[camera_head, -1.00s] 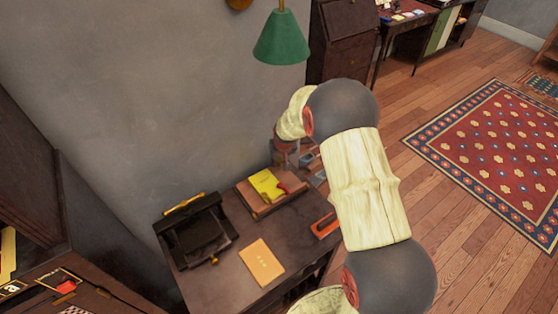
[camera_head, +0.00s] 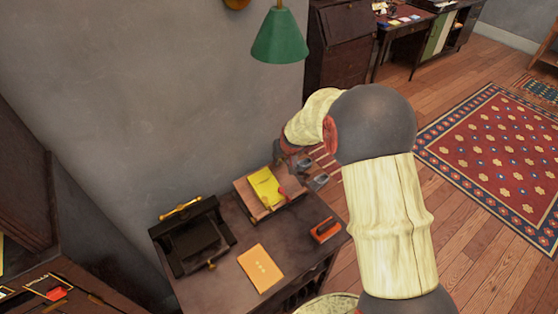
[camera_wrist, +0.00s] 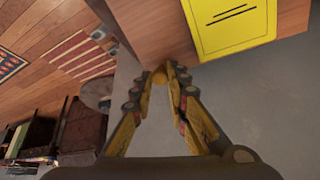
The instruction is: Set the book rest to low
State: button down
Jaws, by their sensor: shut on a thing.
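The book rest, a brown wooden stand (camera_head: 262,211), sits at the back of the dark desk in the head view, with a yellow book (camera_head: 263,185) leaning on it. In the wrist view the rest's wooden board (camera_wrist: 150,22) and the yellow book (camera_wrist: 232,25) fill the top. How the knob joins the rest is not clear. In the head view my arm hides most of the gripper, and the rest's height setting cannot be read.
The desk (camera_head: 225,265) also bears a black case with a brass handle (camera_head: 192,240), an orange booklet (camera_head: 260,268) and an orange-red block (camera_head: 325,230). A green lamp shade (camera_head: 278,35) hangs above. The grey wall is close behind; open floor lies to the right.

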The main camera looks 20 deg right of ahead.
aim_at(287, 176)
jog(key=shift+s+d+r, duration=0.1)
jog(key=shift+s+r, duration=0.15)
jog(key=shift+s, duration=0.7)
jog(key=shift+s+d+r, duration=0.1)
jog(key=shift+s+r, duration=0.1)
jog(key=shift+s, duration=0.7)
jog(key=c, duration=2.3)
grip_release()
jog(key=shift+o, duration=1.2)
jog(key=shift+d, duration=0.25)
jog(key=shift+o, duration=0.4)
jog(key=shift+r, duration=0.25)
jog(key=shift+w+a+r, duration=0.1)
jog(key=shift+w+r, duration=0.15)
jog(key=shift+w, duration=0.15)
jog(key=shift+r, duration=0.1)
